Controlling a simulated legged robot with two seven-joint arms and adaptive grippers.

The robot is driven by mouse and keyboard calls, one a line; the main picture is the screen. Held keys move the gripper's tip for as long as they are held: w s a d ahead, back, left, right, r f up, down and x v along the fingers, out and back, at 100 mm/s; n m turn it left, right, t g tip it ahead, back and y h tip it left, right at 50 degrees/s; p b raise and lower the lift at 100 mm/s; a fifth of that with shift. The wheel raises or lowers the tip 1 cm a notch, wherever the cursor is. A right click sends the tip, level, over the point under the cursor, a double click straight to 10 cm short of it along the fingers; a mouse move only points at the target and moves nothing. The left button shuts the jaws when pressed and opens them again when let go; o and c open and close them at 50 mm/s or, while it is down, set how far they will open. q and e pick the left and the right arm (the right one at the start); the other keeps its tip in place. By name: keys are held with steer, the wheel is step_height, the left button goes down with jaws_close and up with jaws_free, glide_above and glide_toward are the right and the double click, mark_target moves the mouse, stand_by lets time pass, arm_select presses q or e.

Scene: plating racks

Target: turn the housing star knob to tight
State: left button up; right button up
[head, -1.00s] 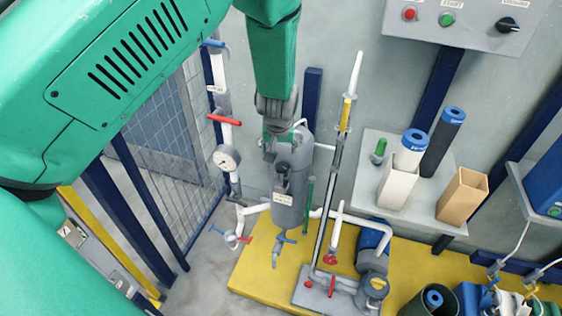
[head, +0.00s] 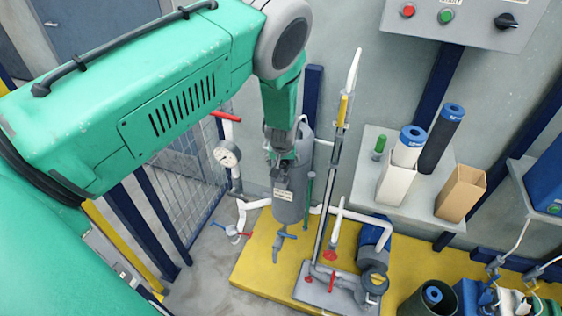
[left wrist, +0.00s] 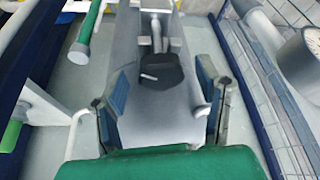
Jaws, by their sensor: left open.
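The housing is a grey upright cylinder (head: 288,207) with a white label, standing above the yellow base in the head view. In the left wrist view its grey body (left wrist: 165,125) fills the middle. The star knob is a dark, black piece (left wrist: 161,72) on the front of the housing. My left gripper (head: 281,160) is at the upper front of the housing and hides the knob in the head view. In the left wrist view my left gripper (left wrist: 162,82) is open, with one finger on each side of the knob, apart from it. My right gripper is not in view.
A pressure gauge (head: 227,154) and a red-handled valve (head: 226,116) stand left of the housing. A thin green-handled rod (head: 308,195) and a tall sight tube (head: 335,170) stand close on its right. A shelf (head: 365,190) with filter cartridges is farther right.

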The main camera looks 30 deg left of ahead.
arm_select(q)
steer(key=shift+d+r, duration=0.1)
steer(key=shift+d, duration=0.2)
steer(key=c, duration=0.4)
steer(key=shift+d, duration=0.15)
steer(key=c, duration=0.8)
steer(key=shift+o, duration=0.4)
steer(key=shift+s+a, duration=0.1)
steer(key=shift+a, duration=0.55)
steer(key=shift+d+m, duration=0.3)
steer(key=shift+d, duration=0.1)
steer(key=shift+c, duration=0.2)
steer(key=shift+a+m+h, duration=0.4)
steer(key=shift+m+h, duration=0.1)
steer(key=shift+m, duration=0.6)
steer(key=m+h+b, duration=0.1)
steer(key=m, duration=0.1)
steer(key=shift+m+t, duration=0.3)
steer(key=shift+m, duration=0.1)
steer(key=shift+m+h+b, duration=0.3)
steer(key=shift+m+b, duration=0.3)
steer(key=shift+m, duration=0.2)
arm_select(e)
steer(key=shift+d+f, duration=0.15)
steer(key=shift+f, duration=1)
